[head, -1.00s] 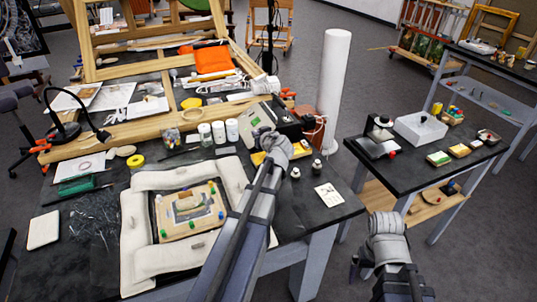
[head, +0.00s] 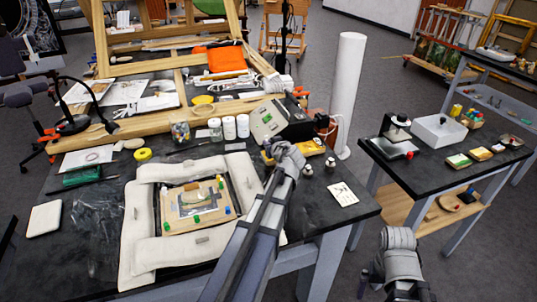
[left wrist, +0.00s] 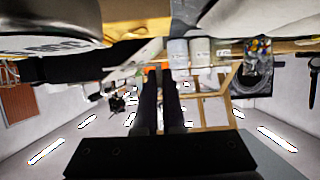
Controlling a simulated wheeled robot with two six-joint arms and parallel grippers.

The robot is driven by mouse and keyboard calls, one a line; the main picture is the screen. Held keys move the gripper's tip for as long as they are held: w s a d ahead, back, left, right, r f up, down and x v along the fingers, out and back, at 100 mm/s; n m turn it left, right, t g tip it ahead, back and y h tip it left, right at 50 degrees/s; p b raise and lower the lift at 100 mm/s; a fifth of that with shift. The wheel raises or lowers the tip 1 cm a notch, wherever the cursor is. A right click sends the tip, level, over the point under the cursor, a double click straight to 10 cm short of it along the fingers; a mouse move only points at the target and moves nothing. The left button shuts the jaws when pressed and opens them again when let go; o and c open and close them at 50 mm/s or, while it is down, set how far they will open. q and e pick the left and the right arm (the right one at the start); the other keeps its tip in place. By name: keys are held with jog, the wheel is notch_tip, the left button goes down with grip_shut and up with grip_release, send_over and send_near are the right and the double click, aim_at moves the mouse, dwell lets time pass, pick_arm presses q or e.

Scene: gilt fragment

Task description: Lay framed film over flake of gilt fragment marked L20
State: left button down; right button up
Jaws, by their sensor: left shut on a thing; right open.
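A gilt fragment (head: 190,199) lies on a pale wooden board with small green and blue pegs, inside a ring of white padded bolsters (head: 143,228). Its marking is too small to read. My left gripper (head: 272,158) is to the right of the fragment, beyond the padding, towards the back of the table. In the left wrist view its two dark fingers (left wrist: 160,90) are close together; what they hold is too hidden to make out. I cannot pick out the framed film. My right gripper (head: 365,284) is open, low in front of the side table and away from the fragment.
A grey device (head: 278,122) and white jars (head: 229,127) stand behind the padding. A white card (head: 343,194) lies at the table's right. A white roll (head: 348,95) stands upright beyond. The side table (head: 430,163) holds a white box (head: 440,132).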

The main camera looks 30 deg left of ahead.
pick_arm(q)
jog(key=shift+f+b, duration=1.4)
jog(key=shift+f, duration=0.35)
jog(key=shift+f, duration=0.15)
jog(key=c, duration=1)
grip_release()
jog(key=shift+r, duration=0.35)
jog(key=p+v, duration=0.4)
jog(key=v, duration=0.6)
jog(key=shift+s+d+r, duration=0.15)
jog(key=shift+s+d, duration=0.05)
jog(key=shift+s, duration=0.05)
jog(key=shift+s+d+r+p, duration=0.15)
jog(key=shift+s+d+p, duration=0.2)
jog(key=shift+d, duration=0.1)
